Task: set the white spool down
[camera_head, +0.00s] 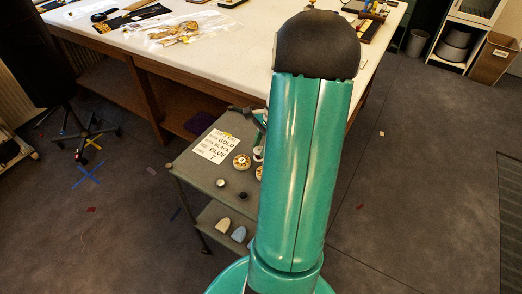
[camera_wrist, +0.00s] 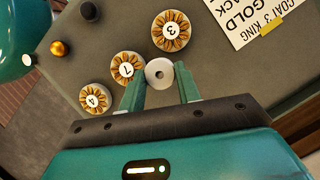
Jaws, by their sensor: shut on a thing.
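The white spool (camera_wrist: 160,73), a pale round piece with a dark centre hole, is between the fingertips of my gripper (camera_wrist: 161,88) in the wrist view. The green fingers are shut on it, one at each side. It is seen end-on above the grey top of the small cart (camera_wrist: 215,75), and the height between them is hard to judge. In the head view my arm covers part of the cart top (camera_head: 205,178), and I cannot make out the spool clearly there.
Patterned round pieces marked 3 (camera_wrist: 171,31), 1 (camera_wrist: 127,67) and 4 (camera_wrist: 95,98) lie close to the spool. Black (camera_wrist: 88,11), gold (camera_wrist: 58,48) and white (camera_wrist: 28,60) knobs are at left. A printed card (camera_head: 217,146) lies on the cart. A large white table (camera_head: 215,55) stands behind.

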